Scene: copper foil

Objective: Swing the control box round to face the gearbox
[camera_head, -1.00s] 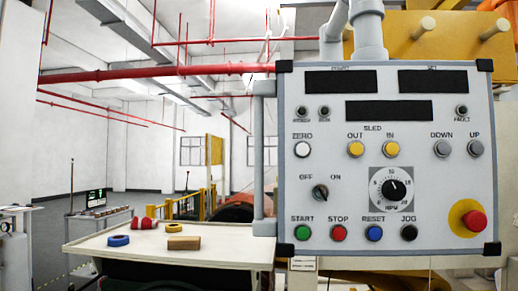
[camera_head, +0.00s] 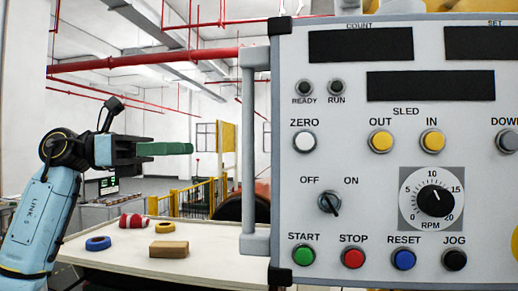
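The control box (camera_head: 375,165) is a pale grey panel with dark displays, coloured buttons and a dial. It fills the right side of the head view, its labelled face toward me, and its right part is cut off. A vertical grey handle (camera_head: 249,150) runs along its left edge. My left gripper (camera_head: 188,148) is left of the handle, apart from it, pointing right. A green piece extends from its black jaws; I cannot tell whether this is its fingers or something held. My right gripper is not in view. I cannot identify the gearbox.
A pale table (camera_head: 125,256) stands below my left gripper. It bears a blue ring (camera_head: 97,243), a yellow ring (camera_head: 165,226), a red item (camera_head: 132,221) and a tan block (camera_head: 169,249). Yellow railing (camera_head: 192,198) stands behind. There is open space between the gripper and the handle.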

